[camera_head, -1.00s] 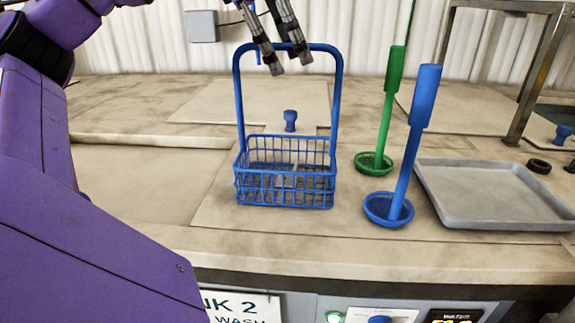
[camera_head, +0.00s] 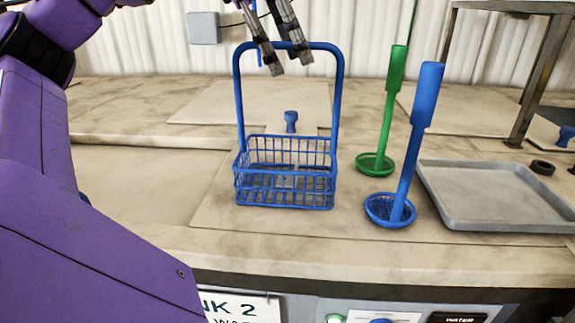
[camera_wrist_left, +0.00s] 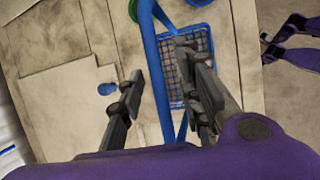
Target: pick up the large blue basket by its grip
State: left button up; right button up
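The large blue basket (camera_head: 285,187) is a wire basket standing upright on the worktop, with a tall blue arched handle (camera_head: 337,95). My left gripper (camera_head: 290,64) is at the top bar of the handle, its two dark fingers pointing down and spread apart. In the left wrist view the blue handle (camera_wrist_left: 153,55) runs between the open fingers (camera_wrist_left: 160,62), with a gap visible on the left side. Part of the basket (camera_wrist_left: 200,42) shows beyond the right finger. Dark and purple parts, possibly my right arm, show at the wrist view's right edge; their finger state is unclear.
A small blue strainer (camera_head: 388,208) and a green one (camera_head: 375,163) with upright handles stand right of the basket. A grey tray (camera_head: 490,224) lies further right. A small blue knob (camera_head: 291,121) stands behind the basket. The worktop left of the basket is clear.

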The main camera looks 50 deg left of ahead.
pick_arm(q)
grip_shut()
pick_arm(e)
jog(key=shift+s, duration=0.1)
jog(key=shift+w, duration=0.35)
pick_arm(q)
jog(key=shift+r, duration=0.1)
pick_arm(e)
jog(key=shift+r, duration=0.15)
